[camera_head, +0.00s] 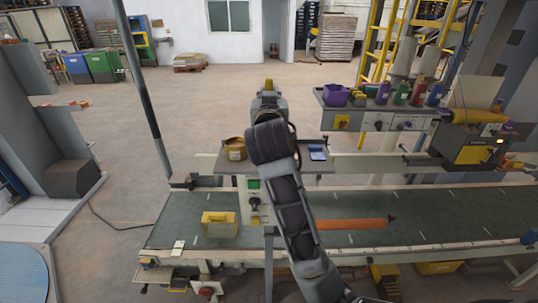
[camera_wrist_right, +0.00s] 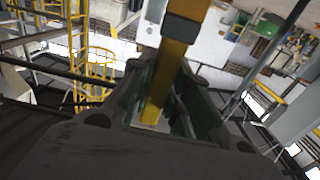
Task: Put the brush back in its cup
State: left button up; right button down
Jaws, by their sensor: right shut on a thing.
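My right arm reaches up the middle of the head view, and its gripper (camera_head: 268,97) is at the far end, pointing away. The right gripper is shut on a yellow bar-like piece, taken as the brush (camera_wrist_right: 170,75). In the head view only a small yellow tip of the brush (camera_head: 268,84) shows above the gripper. Its bristles cannot be made out. A brown-yellow cup (camera_head: 235,149) stands on a small grey shelf, left of my forearm and nearer than the gripper. I cannot tell whether it is the brush's cup. My left gripper is not in view.
The grey shelf (camera_head: 205,164) also holds a blue item (camera_head: 317,152). Behind right, a raised panel carries a purple bin (camera_head: 334,95) and several spools. A yellow box (camera_head: 218,223) sits on the green conveyor (camera_head: 370,210). A dark post (camera_head: 147,90) stands at left.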

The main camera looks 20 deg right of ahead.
jog(key=shift+f, duration=0.1)
jog(key=shift+f+p, duration=0.3)
jog(key=shift+f, duration=2.75)
jog(key=shift+f, duration=1.85)
jog(key=shift+f, duration=0.15)
jog(key=c, duration=1.3)
grip_release()
jog(key=shift+c, duration=0.2)
